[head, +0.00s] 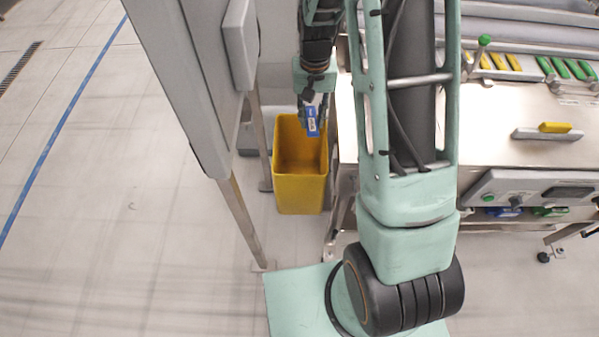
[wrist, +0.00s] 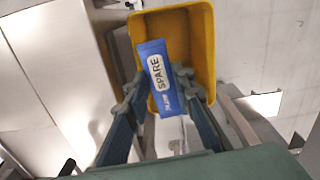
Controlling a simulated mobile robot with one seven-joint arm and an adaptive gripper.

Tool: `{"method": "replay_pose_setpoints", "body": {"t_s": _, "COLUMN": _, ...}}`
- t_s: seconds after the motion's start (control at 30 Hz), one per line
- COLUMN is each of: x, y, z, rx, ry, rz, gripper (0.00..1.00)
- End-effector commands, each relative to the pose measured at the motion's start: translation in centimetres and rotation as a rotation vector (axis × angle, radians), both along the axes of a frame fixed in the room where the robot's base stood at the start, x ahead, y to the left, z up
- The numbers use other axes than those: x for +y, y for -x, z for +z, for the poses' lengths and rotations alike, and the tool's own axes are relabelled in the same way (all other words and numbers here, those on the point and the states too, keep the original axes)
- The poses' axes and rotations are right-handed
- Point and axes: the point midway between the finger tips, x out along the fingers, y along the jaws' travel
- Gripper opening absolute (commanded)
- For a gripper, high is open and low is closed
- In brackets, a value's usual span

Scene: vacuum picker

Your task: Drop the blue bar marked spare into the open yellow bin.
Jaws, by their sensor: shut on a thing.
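The blue bar (head: 312,121) has a white label, which reads SPARE on the bar in the wrist view (wrist: 153,60). My gripper (head: 311,98) is shut on the bar, with a finger on each side of it in the wrist view (wrist: 165,95). The open yellow bin (head: 300,188) stands on the floor below. In the head view the bar hangs over the bin's far right part. In the wrist view the bar lies across the bin's opening, with the bin's yellow wall (wrist: 203,40) showing to its right. The bin's inside looks empty where it shows.
A grey panel (head: 180,80) on metal legs stands left of the bin. A steel workbench (head: 490,130) is on the right, with yellow and green bars (head: 567,69) on its top. Blue and green items (head: 502,212) lie below it. The floor at left is clear.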

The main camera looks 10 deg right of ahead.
Motion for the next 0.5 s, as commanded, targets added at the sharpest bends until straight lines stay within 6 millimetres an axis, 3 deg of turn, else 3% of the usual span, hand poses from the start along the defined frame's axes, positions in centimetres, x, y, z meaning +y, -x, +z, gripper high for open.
{"method": "replay_pose_setpoints", "body": {"t_s": 0.03, "x": 0.0, "y": -0.7, "z": -1.4, "rx": 0.004, "ry": 0.001, "rz": -0.022, "gripper": 0.01}}
{"method": "replay_pose_setpoints", "body": {"t_s": 0.2, "x": 0.0, "y": -2.4, "z": -4.8, "rx": 0.003, "ry": 0.001, "rz": -0.086, "gripper": 0.01}}
{"method": "replay_pose_setpoints", "body": {"t_s": 0.5, "x": 0.1, "y": -3.3, "z": -7.2, "rx": 0.0, "ry": 0.0, "rz": -0.121, "gripper": 0.01}}
